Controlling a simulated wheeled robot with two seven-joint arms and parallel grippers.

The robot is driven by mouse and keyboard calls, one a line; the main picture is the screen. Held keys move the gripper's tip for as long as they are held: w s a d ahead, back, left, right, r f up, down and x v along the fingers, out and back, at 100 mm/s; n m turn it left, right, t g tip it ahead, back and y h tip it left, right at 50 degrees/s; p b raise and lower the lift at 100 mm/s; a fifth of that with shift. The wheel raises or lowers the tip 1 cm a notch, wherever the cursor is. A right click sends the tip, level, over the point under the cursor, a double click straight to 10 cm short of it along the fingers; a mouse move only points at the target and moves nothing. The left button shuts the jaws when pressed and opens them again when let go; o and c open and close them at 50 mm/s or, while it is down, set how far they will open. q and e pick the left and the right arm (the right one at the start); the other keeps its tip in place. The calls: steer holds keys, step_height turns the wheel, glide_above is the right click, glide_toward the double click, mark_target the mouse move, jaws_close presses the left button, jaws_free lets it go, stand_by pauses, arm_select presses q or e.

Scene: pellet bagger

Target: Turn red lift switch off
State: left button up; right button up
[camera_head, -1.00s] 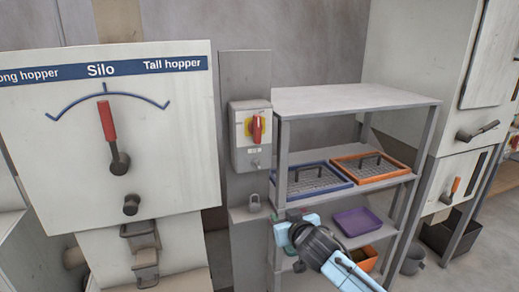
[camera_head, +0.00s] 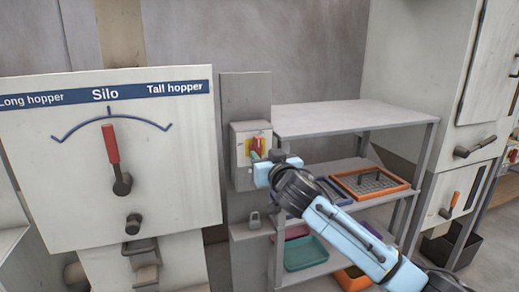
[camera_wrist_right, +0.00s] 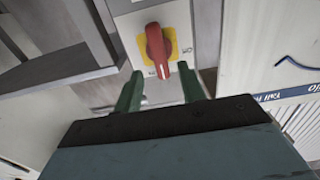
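The red lift switch (camera_head: 255,147) is a red rotary handle on a yellow plate, on a grey box (camera_head: 240,160) fixed to a grey post. In the right wrist view the red handle (camera_wrist_right: 156,48) lies just beyond the fingertips, roughly between their lines, with its long side close to upright in the picture. My right gripper (camera_head: 262,156) is in front of the box, its fingers pointing at the switch. In the wrist view the green fingers (camera_wrist_right: 160,84) are spread apart with nothing between them. My left gripper is not in view.
A silo selector panel (camera_head: 170,165) with a red-handled lever stands left of the post. A grey shelf rack (camera_head: 350,117) stands close on the right, holding an orange-rimmed tray (camera_head: 400,187) and a teal tray (camera_head: 305,254).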

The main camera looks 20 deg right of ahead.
mark_target(259, 149)
steer(key=shift+w+a, duration=0.1)
steer(key=shift+w, duration=2.25)
steer(key=c, duration=0.6)
